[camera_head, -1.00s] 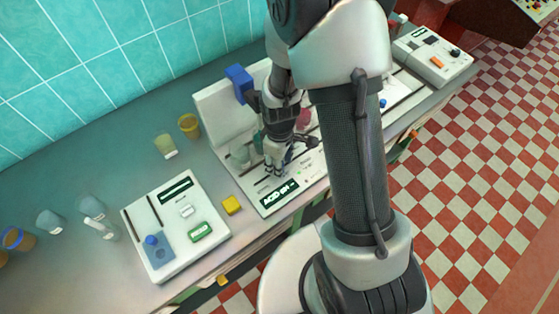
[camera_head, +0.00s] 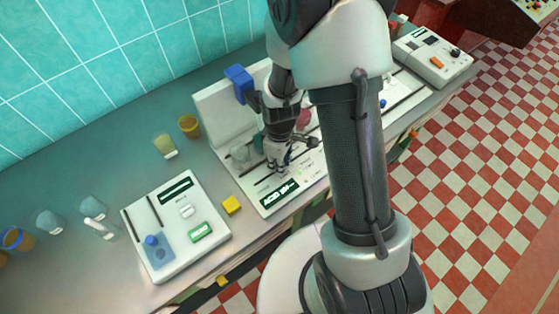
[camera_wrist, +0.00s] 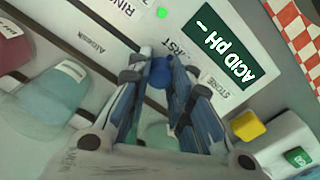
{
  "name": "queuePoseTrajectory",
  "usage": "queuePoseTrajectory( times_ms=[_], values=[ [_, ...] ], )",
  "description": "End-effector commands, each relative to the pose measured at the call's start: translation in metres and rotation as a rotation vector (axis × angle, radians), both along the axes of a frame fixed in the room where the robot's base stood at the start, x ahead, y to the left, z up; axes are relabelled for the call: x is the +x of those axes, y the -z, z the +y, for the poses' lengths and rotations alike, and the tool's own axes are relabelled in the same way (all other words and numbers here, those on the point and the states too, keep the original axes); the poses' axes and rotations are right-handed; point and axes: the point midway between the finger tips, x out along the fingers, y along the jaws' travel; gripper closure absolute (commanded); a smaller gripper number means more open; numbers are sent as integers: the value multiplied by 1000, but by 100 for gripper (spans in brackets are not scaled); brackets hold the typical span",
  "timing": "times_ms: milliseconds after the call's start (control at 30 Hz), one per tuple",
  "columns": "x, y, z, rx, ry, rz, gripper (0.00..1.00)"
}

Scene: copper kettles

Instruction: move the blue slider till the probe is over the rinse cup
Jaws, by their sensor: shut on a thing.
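My gripper (camera_wrist: 160,80) has its fingers closed around the small blue slider knob (camera_wrist: 160,72), at the slot of the panel marked ACID pH (camera_wrist: 225,45). In the head view my gripper (camera_head: 278,166) is low over that panel, and the knob is hidden by the fingers. The probe's tip is not clearly visible; a blue block (camera_head: 238,84) sits at the raised back panel's top. A label beginning "RIN" (camera_wrist: 132,5) is partly cut off. A red cup (camera_wrist: 12,46), a teal cup (camera_wrist: 60,88) and a pale green cup (camera_wrist: 158,134) stand along the panel; which is the rinse cup is unclear.
A second white panel (camera_head: 215,243) with its own blue knob (camera_head: 151,239) lies at left. A yellow block (camera_head: 232,205) sits between the panels. Loose cups (camera_head: 188,125) stand behind and at far left.

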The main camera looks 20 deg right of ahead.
Motion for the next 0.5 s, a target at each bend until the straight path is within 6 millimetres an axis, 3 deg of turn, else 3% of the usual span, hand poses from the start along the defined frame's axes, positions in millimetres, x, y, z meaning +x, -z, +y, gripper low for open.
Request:
queuePoseTrajectory(
  times_ms=[300, 500],
  values=[
    [20, 0, -58, 0, 6, -1, 100],
    [24, 0, -74, 0, 1, 0, 100]
  ],
)
